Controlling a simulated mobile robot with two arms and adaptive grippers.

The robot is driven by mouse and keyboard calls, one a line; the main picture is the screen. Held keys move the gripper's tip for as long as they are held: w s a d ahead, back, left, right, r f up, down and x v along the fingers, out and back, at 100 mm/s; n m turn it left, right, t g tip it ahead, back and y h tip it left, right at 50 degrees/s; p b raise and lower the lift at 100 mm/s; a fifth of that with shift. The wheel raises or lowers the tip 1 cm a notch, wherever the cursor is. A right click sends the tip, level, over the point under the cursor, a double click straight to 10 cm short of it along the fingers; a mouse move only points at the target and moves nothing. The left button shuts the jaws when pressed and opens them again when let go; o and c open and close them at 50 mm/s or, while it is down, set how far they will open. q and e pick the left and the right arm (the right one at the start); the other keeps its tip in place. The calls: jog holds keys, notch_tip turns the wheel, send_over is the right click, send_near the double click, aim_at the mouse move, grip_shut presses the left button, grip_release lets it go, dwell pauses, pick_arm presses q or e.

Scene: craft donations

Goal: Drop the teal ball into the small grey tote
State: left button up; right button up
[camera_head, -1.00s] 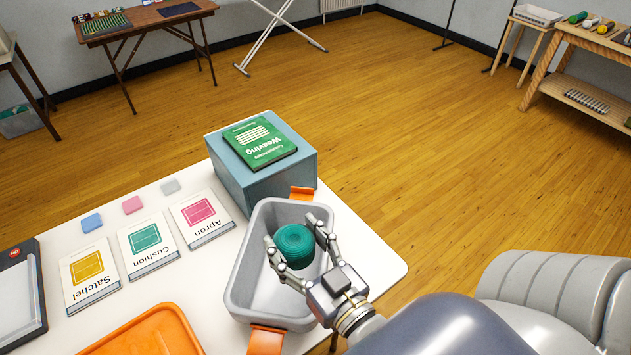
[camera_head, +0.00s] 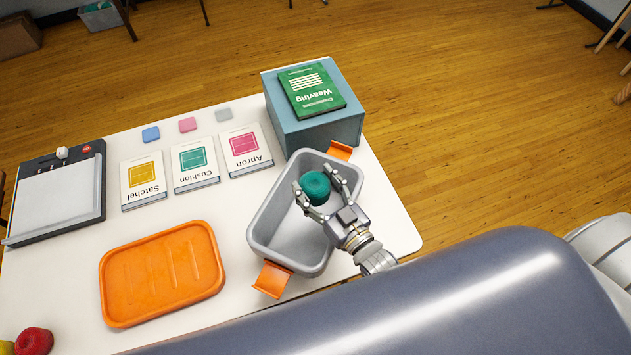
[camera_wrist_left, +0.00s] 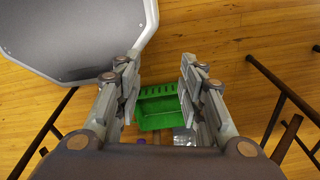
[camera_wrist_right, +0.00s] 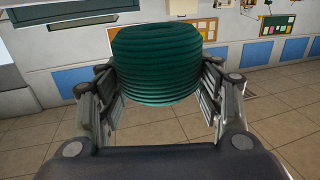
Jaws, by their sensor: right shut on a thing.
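The teal ball (camera_head: 315,186), a ridged yarn-like ball, is between the fingers of my right gripper (camera_head: 325,196), which is shut on it. In the head view they appear over the right part of the small grey tote (camera_head: 262,228); the height above its floor is unclear. The tote has orange handles, and its visible floor is bare. The ball fills the space between the fingertips in the right wrist view (camera_wrist_right: 157,62). My left gripper (camera_wrist_left: 160,78) is open and empty in its wrist view, and out of the head view.
A blue-grey box (camera_head: 318,132) with a green Weaving book (camera_head: 311,90) stands just behind the tote. An orange lid (camera_head: 162,272) lies to the left on the white table (camera_head: 240,310). A green crate (camera_wrist_left: 158,108) lies below my left gripper.

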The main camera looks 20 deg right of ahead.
notch_tip(320, 180, down, 4)
jog(key=b, duration=0.3)
jog(key=shift+f+b, duration=0.1)
jog(key=shift+b, duration=0.2)
jog(key=shift+f+b, duration=0.45)
jog(key=shift+f, duration=0.05)
jog(key=o, duration=1.1)
jog(key=shift+s, duration=0.15)
jog(key=v, duration=1.1)
jog(key=shift+s, duration=0.35)
